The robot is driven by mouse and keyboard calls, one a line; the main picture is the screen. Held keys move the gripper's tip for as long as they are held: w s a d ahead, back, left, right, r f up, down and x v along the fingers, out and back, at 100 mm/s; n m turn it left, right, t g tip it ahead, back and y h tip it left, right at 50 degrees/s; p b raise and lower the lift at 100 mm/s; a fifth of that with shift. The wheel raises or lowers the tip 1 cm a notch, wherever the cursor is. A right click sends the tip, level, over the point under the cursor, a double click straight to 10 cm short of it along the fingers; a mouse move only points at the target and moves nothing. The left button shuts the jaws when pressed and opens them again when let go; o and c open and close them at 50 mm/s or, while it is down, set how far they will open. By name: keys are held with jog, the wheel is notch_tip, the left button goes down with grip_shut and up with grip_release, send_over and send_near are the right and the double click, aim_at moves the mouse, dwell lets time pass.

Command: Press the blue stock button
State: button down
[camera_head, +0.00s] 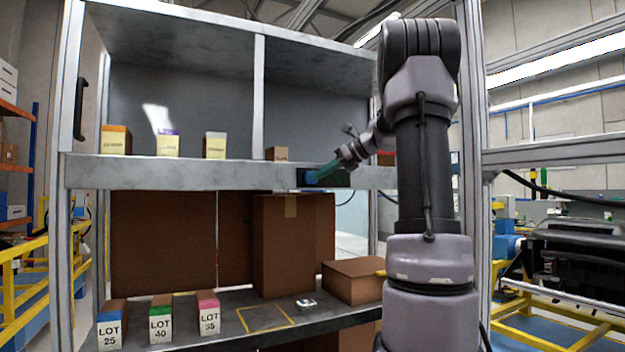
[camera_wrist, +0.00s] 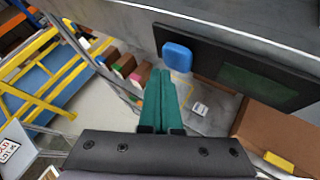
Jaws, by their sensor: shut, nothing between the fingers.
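The blue stock button (camera_wrist: 177,57) is a rounded blue block at the left end of a black panel (camera_wrist: 212,69) in the wrist view. In the head view the button (camera_head: 311,177) shows as a small blue patch on the front edge of the upper shelf. My gripper (camera_wrist: 161,72) has green fingers, closed together and empty. The fingertips are just short of the button in the wrist view, slightly left of and below its middle. In the head view my gripper (camera_head: 320,176) covers part of the panel. I cannot tell whether the tips touch the button.
The upper shelf (camera_head: 180,173) holds several small boxes. The lower shelf (camera_head: 245,299) carries LOT boxes (camera_head: 160,322) at left, a yellow-outlined square (camera_head: 265,318) and large brown cartons (camera_head: 285,245). A metal post (camera_head: 468,120) stands right of my arm.

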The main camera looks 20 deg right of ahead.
dwell(0.3)
jog(key=shift+w, duration=0.4)
jog(key=shift+w, duration=0.5)
dwell(0.6)
jog(key=shift+s, duration=0.9)
jog(key=s, duration=0.5)
dwell(0.4)
dwell(0.6)
